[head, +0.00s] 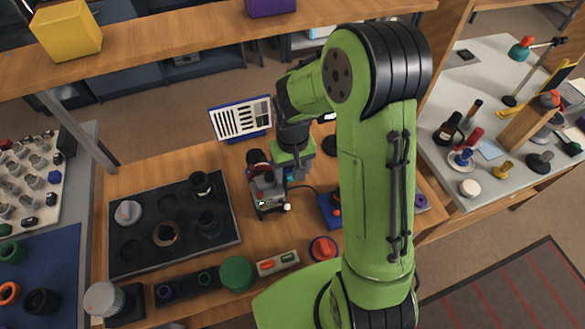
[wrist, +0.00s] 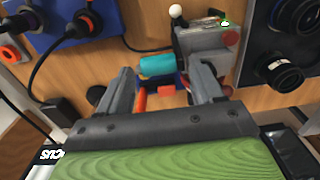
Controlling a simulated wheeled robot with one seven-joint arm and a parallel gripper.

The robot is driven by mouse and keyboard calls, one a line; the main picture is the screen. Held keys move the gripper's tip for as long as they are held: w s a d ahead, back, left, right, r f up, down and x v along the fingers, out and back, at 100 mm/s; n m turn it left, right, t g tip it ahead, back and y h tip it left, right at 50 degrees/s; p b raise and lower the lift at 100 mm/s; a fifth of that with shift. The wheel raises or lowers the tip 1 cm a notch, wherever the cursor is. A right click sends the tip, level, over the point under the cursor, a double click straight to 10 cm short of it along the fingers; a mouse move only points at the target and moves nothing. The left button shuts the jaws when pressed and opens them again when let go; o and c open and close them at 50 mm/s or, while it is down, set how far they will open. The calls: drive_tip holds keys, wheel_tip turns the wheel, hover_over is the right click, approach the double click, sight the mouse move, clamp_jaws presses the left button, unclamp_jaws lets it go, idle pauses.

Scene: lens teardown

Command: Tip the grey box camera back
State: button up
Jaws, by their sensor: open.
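The grey box camera (wrist: 207,50) stands on the wooden bench, with a red round part, a small green light and a white ball-ended lever on it. In the head view my gripper (head: 284,172) is just above and behind the camera, mostly covered by the wrist.
A black tray (head: 122,252) with lens parts lies left of the camera. A blue box (head: 327,212) with a cable stands to its right. A striped chart (head: 241,119) stands behind. A green disc (head: 236,273), a switch box (head: 278,263) and a red knob (head: 323,248) are in front.

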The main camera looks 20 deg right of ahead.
drive_tip(key=shift+r, duration=0.1)
drive_tip(key=shift+c, duration=0.5)
clamp_jaws()
